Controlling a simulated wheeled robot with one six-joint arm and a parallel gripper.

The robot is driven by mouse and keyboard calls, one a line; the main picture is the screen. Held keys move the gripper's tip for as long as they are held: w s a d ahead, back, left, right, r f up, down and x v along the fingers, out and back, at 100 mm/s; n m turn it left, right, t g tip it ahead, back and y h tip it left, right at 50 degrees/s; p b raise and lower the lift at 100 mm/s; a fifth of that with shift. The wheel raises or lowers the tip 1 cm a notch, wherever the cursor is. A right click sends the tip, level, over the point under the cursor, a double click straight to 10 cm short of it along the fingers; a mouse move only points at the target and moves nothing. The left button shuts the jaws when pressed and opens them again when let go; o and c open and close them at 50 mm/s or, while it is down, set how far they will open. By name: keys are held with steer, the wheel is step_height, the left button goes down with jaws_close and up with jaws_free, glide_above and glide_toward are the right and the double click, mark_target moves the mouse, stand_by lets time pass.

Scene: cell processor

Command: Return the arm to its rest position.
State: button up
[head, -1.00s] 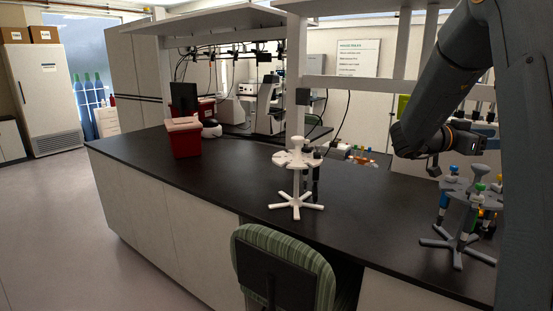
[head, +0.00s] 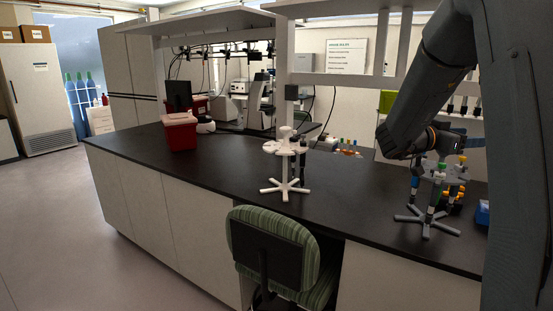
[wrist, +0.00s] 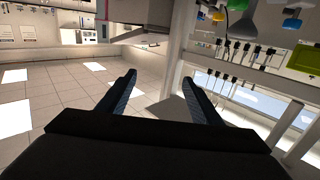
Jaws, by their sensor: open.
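My arm comes down from the top right of the head view, bent at the elbow. Its wrist end is above the bench, in front of the grey pipette stand (head: 427,218). The jaws cannot be made out clearly there. In the wrist view my gripper (wrist: 160,88) has its two dark fingers spread apart, with nothing between them. Behind them that view shows a tilted room, with pale square tiles and bright panels at lower left.
The black bench (head: 345,200) carries a white pipette stand (head: 285,170) and a red container (head: 180,132). A green-striped chair (head: 285,250) stands against its front. Shelf posts rise behind the bench. The floor at left is clear. Pipettes (wrist: 245,50) show in the wrist view.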

steer(key=w+a+f+n+t+y+b, duration=0.2)
steer(key=w+a+f+n+t+y, duration=0.25)
steer(key=a+f, duration=0.45)
steer(key=w+a+f+n+t+y+b, duration=0.2)
steer(key=w+a+f+n+t+y, duration=0.3)
steer(key=a, duration=0.6)
steer(key=s+a+f+n+g+y+b, duration=0.1)
steer(key=s+a+f+n+g+y, duration=0.1)
steer(key=s+a+f+y, duration=0.3)
steer(key=s+a+f+n+g+y+b, duration=0.1)
steer(key=s+a+f+g+y, duration=0.15)
steer(key=a+f, duration=0.45)
steer(key=s+a+f+n+g+b, duration=0.1)
steer(key=s+a+f+g, duration=0.1)
steer(key=s, duration=0.5)
steer(key=s+a+f+n+g+b, duration=0.1)
steer(key=s+a+f+g, duration=0.1)
steer(key=s+f, duration=0.3)
steer(key=s+a+f+n+g+b, duration=0.1)
steer(key=s+a+f+g, duration=0.1)
steer(key=s, duration=0.9)
steer(key=shift+f+n+g, duration=0.35)
steer(key=shift+f+g, duration=0.25)
steer(key=shift+f, duration=0.15)
steer(key=shift+c, duration=0.4)
